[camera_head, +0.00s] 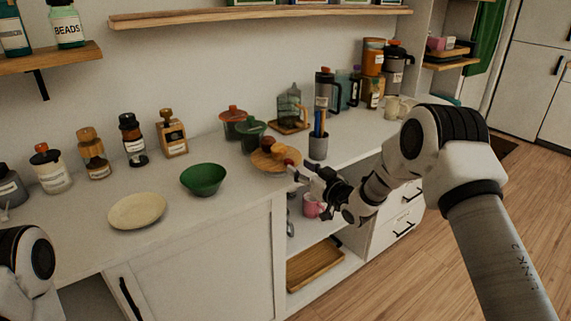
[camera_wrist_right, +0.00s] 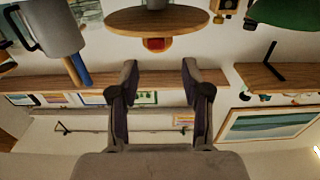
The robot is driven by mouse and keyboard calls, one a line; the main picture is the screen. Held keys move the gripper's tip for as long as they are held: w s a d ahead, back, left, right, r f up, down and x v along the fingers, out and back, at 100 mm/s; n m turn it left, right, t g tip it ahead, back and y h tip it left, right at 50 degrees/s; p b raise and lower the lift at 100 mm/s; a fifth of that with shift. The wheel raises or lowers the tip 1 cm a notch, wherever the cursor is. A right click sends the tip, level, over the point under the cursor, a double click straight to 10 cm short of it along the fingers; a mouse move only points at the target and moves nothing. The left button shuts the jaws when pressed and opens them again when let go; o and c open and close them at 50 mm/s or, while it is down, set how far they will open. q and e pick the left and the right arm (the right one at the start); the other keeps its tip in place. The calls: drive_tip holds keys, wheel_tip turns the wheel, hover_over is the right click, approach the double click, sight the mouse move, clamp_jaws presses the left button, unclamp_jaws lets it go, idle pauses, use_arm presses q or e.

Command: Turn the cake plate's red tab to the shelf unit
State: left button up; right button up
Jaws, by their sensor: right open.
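The cake plate (camera_head: 262,165) is a round wooden disc on the counter, with orange-brown items on it. Its red tab (camera_head: 289,162) is at the right, near edge, facing my right gripper (camera_head: 297,174). A shelf unit with wooden shelves (camera_head: 446,65) stands at the back right. My left gripper is out of view.
Red and green pots (camera_head: 250,138) stand close behind the plate, and a grey cup (camera_head: 318,147) with blue sticks stands to its right. A green bowl (camera_head: 204,179) and cream plate (camera_head: 137,211) are left. Bottles line the wall. The counter's front edge lies below my right gripper.

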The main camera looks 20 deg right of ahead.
sight(292, 162)
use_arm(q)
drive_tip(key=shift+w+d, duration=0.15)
use_arm(e)
drive_tip(key=x, duration=0.6)
drive_tip(key=shift+w+d+f, duration=0.15)
drive_tip(key=shift+w+f, duration=0.15)
drive_tip(key=shift+w, duration=0.1)
clamp_jaws()
